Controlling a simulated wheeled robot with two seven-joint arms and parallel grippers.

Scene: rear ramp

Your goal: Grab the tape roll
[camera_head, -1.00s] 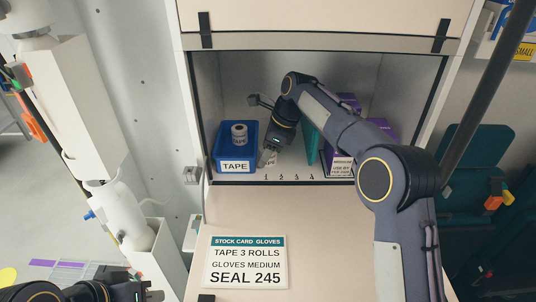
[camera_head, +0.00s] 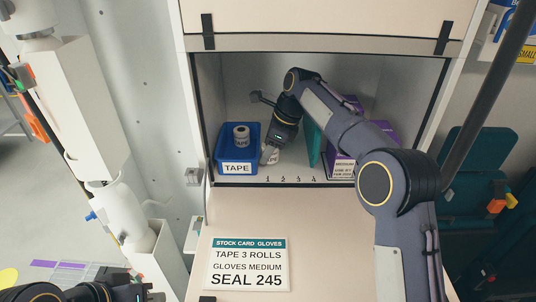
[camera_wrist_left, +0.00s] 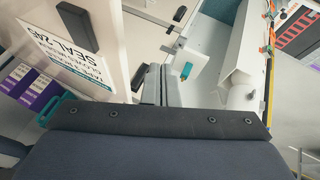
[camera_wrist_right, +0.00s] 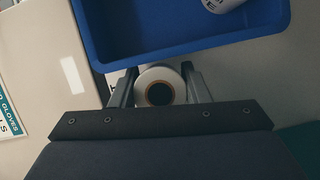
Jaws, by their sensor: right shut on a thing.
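A white tape roll (camera_wrist_right: 160,73) with a dark core stands on the cabinet floor, just right of the blue bin. My right gripper (camera_wrist_right: 160,95) is shut on this roll, one finger on each side. In the head view the same roll (camera_head: 270,154) shows under my right gripper (camera_head: 271,157), partly hidden by it. Another tape roll (camera_head: 240,131) sits in the blue bin (camera_head: 237,157) labelled TAPE; it also shows in the right wrist view (camera_wrist_right: 222,4). My left gripper (camera_wrist_left: 160,80) is empty and its fingers are together, low at the left of the head view.
A teal divider (camera_head: 314,143) and purple glove boxes (camera_head: 341,165) stand right of my right gripper, close to my forearm. The cabinet walls and raised door (camera_head: 320,20) frame the opening. A stock card (camera_head: 247,263) lies on the front surface.

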